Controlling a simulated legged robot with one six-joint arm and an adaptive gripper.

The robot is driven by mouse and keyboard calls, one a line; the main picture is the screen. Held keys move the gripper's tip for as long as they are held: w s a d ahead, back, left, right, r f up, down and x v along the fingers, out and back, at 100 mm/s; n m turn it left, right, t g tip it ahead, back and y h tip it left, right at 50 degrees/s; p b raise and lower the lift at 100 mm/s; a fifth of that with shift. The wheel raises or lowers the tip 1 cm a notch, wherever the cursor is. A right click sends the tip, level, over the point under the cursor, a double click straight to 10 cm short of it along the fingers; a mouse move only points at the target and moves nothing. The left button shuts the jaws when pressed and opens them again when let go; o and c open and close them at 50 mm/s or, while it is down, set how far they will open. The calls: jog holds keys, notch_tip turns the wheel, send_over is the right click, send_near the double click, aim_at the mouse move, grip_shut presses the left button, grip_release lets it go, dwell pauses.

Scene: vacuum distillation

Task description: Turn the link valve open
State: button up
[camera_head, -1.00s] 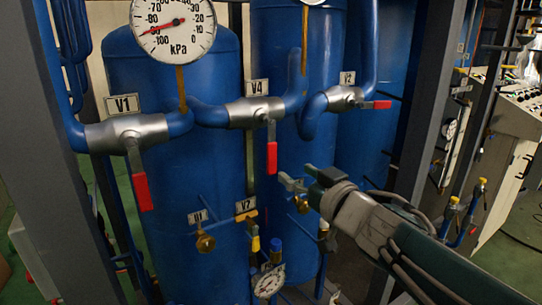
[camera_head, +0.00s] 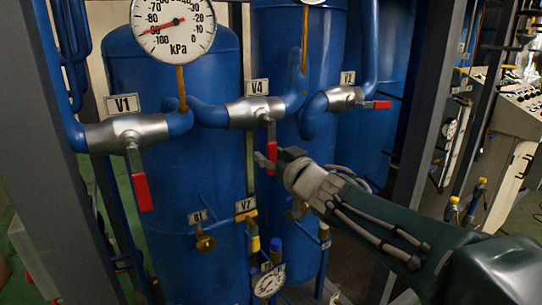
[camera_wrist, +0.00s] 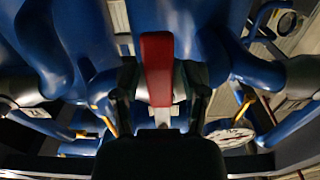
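The V4 valve (camera_head: 250,112) is a silver body on the blue pipe between the two front tanks. Its red-tipped lever (camera_head: 272,138) hangs straight down. My gripper (camera_head: 268,161) is at the lower part of this lever, coming from the lower right. In the wrist view, the red lever (camera_wrist: 157,62) stands between the two dark fingers of my gripper (camera_wrist: 160,85), with gaps visible on both sides. The fingers are open around the lever and do not appear to touch it.
The V1 valve (camera_head: 126,133) has its red lever hanging down at left. The V2 valve (camera_head: 345,98) has its lever pointing right. A kPa gauge (camera_head: 173,28) is above. Small brass valves and a lower gauge (camera_head: 268,282) sit below. Grey frame posts (camera_head: 430,110) flank the tanks.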

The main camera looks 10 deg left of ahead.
grip_shut()
jog(key=shift+d, duration=0.1)
jog(key=shift+w+d+r+n, duration=0.85)
jog(key=shift+r+n, duration=0.2)
jog(key=shift+n, duration=1.8)
jog(key=shift+w+d+r+n, duration=0.8)
jog(key=shift+r+n, duration=0.3)
jog(key=shift+n, duration=1.8)
jog(key=shift+w+d+r+n, duration=0.75)
jog(key=shift+w+r+n, duration=0.25)
jog(key=shift+n, duration=1.85)
jog(key=shift+s+r, duration=0.1)
jog(key=o, duration=0.5)
grip_release()
jog(key=shift+a, duration=0.1)
